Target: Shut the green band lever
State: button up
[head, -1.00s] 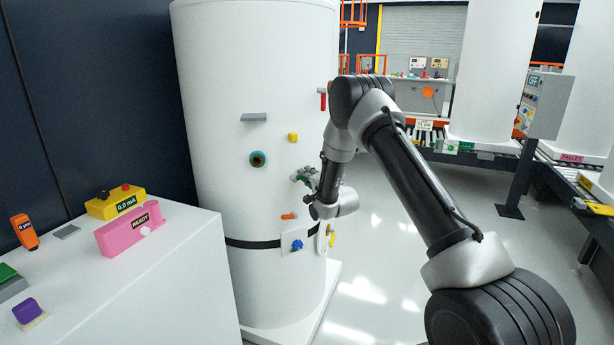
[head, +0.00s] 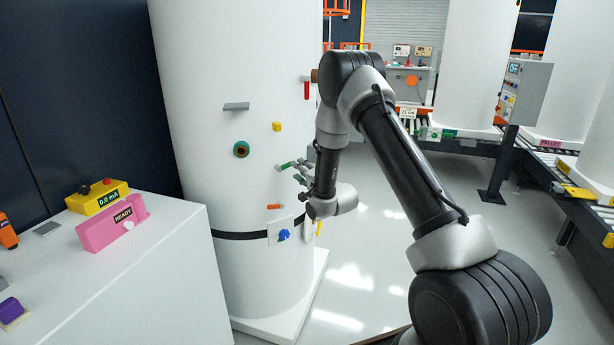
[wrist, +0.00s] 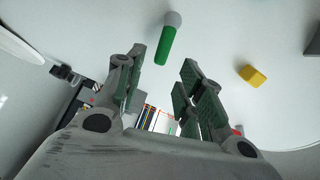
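The green band lever (head: 285,166) is a short green bar on the white tank (head: 220,60). In the wrist view the green lever (wrist: 166,46) has a pale grey end against the tank wall and points down in the picture. My gripper (head: 300,172) is close to the lever, just to its right in the head view. In the wrist view my gripper (wrist: 162,72) is open, with its two fingers apart. The lever's lower end lies near the gap between the fingertips. I see no clear contact.
A red handle (head: 307,89) is higher up; a blue knob (head: 284,235) is lower. A white cabinet (head: 130,285) stands at left.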

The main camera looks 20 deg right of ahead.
jog(key=v, duration=0.5)
jog(key=shift+s, duration=0.3)
